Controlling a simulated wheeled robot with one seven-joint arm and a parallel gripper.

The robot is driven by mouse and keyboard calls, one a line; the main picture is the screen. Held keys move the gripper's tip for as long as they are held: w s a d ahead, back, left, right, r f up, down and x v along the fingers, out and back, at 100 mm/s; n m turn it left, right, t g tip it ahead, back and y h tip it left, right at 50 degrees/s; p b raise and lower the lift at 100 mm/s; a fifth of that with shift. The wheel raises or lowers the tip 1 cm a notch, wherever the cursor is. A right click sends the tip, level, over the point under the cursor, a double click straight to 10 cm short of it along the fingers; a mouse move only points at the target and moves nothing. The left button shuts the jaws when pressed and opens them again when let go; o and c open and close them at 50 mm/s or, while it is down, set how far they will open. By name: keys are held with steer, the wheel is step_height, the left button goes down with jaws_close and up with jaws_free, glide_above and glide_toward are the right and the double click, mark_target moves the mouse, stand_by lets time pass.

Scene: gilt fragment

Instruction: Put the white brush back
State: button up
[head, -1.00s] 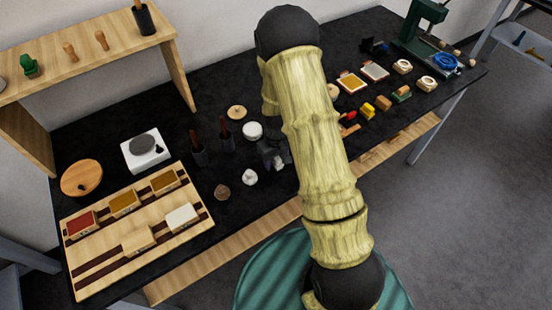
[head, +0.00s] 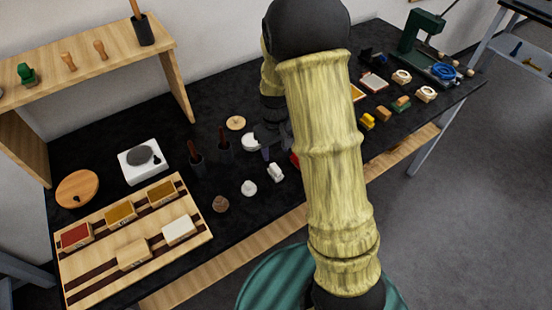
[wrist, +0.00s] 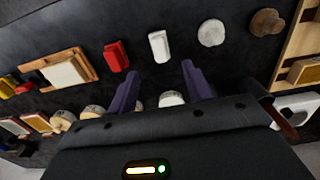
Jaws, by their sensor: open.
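A small white block-shaped object (head: 275,172), which may be the white brush, lies on the black table between a round white piece and a red block. It also shows in the wrist view (wrist: 159,46), upper middle, beyond my fingertips. My gripper (wrist: 160,84) is open, with two purple fingers apart and nothing between them. In the head view my gripper (head: 270,143) is partly hidden by my arm, on the far side of the white object. A white-topped block (head: 180,229) sits on the wooden tray (head: 90,284).
A red block (wrist: 116,55) and a round white piece (wrist: 211,32) flank the white object. A brown knob (head: 220,203) lies nearer the tray. Two dark cups (head: 198,165) with handles stand to the left. A wooden-framed pale block (wrist: 65,72) is to the wrist view's left.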

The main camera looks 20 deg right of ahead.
steer(key=shift+r, duration=0.65)
steer(key=s+r+m+t, duration=0.1)
steer(key=s+r, duration=0.3)
steer(key=s, duration=0.3)
steer(key=s+r+m+t, duration=0.1)
steer(key=s+r+m, duration=0.1)
steer(key=s, duration=0.5)
steer(key=shift+s+r+m+t, duration=0.15)
steer(key=shift+r+m+t, duration=0.15)
steer(key=shift+r, duration=0.55)
